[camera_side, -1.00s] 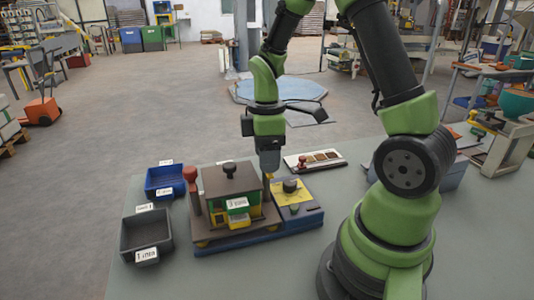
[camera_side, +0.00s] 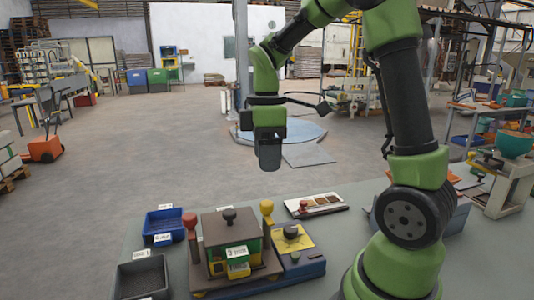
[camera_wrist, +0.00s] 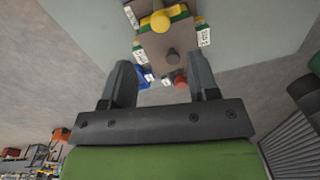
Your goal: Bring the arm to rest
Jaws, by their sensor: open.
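My gripper (camera_side: 268,168) hangs in the air above the bench, pointing down and empty. In the wrist view its two fingers (camera_wrist: 160,65) are spread wide apart with nothing between them. Below it stands the sack filler (camera_side: 232,228), a brown-topped green and yellow box on a dark base with a black knob. It also shows at the top of the wrist view (camera_wrist: 150,42). A yellow-topped post (camera_side: 267,212) stands at its right, clear of my gripper, and a red-topped post (camera_side: 190,222) at its left.
A blue bin (camera_side: 164,228) and a dark grey bin (camera_side: 141,279) stand left of the filler. A blue control box (camera_side: 300,265) with a yellow plate is at its right. A tray with a red-knobbed tool (camera_side: 317,205) lies behind. The air around my gripper is free.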

